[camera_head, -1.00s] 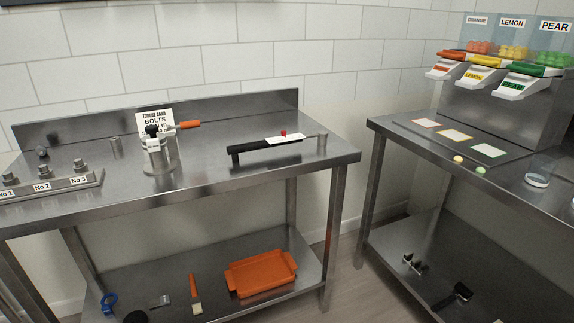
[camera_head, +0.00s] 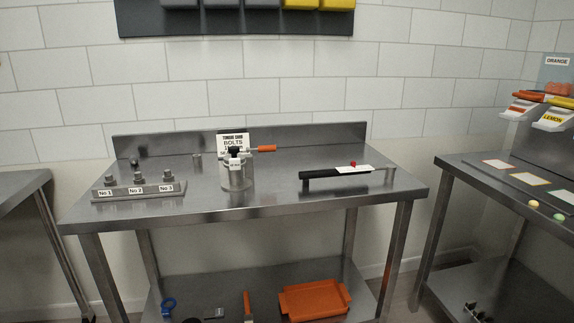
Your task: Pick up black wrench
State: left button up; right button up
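A long tool with a black handle (camera_head: 316,175) lies near the right end of the steel table (camera_head: 285,200). It looks like the black wrench. Its handle end points left, and a white label with a small red knob (camera_head: 352,164) is toward its right end. Neither of my grippers is in view.
A metal pot with an orange handle (camera_head: 266,149) stands mid-table before a bolts card (camera_head: 231,140). A numbered bolt rack (camera_head: 137,190) is at left. An orange tray (camera_head: 314,300) lies on the lower shelf. Another table (camera_head: 492,203) with candy dispensers stands right. The front tabletop is clear.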

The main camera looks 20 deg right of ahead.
aim_at(305, 176)
jog(key=u, duration=0.05)
jog(key=i, duration=0.9)
jog(key=z, duration=0.4)
